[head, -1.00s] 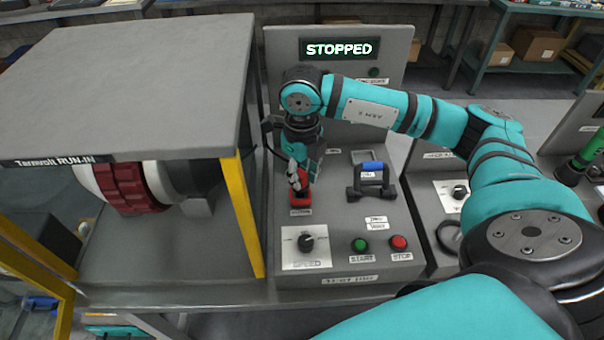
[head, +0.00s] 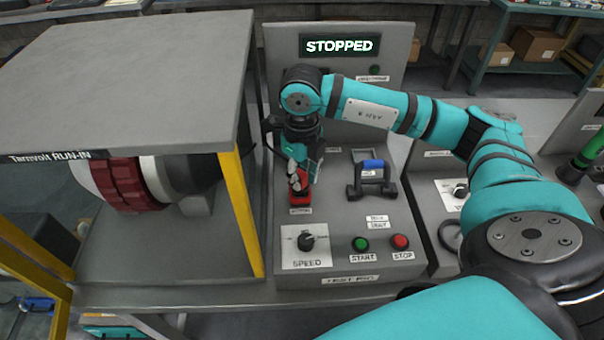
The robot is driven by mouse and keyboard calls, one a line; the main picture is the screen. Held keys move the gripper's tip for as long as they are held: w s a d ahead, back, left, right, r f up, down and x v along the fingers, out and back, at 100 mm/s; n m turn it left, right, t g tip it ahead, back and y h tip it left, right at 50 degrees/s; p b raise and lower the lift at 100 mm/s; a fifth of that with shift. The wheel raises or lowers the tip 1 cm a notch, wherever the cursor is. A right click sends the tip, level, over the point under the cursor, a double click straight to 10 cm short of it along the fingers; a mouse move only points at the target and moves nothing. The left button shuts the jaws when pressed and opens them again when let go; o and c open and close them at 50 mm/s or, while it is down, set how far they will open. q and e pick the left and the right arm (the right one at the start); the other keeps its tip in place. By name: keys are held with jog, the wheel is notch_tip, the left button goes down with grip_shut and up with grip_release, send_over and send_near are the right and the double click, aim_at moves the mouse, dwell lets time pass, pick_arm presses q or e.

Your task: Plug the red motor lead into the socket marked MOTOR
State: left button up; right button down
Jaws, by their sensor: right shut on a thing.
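My right gripper (head: 299,175) points down over the left part of the sloped test rig panel (head: 335,235). It is shut on the red motor lead's plug (head: 300,197), which is at the panel surface, just above a small label (head: 300,211) too small to read surely. The socket is hidden under the plug, so I cannot tell how deep the plug sits. A dark cable shows at the left of the gripper. My left gripper is not in view.
A display (head: 340,46) reads STOPPED. A blue-topped handle (head: 372,180) stands right of the plug. A speed knob (head: 306,242), green START button (head: 361,244) and red STOP button (head: 400,242) lie below. A grey guard with a yellow post (head: 243,215) stands at the left.

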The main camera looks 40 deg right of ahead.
jog(key=shift+f+b, duration=0.7)
jog(key=shift+f, duration=0.2)
jog(key=c, duration=1)
grip_release()
jog(key=shift+c, duration=0.2)
notch_tip(320, 180, up, 12)
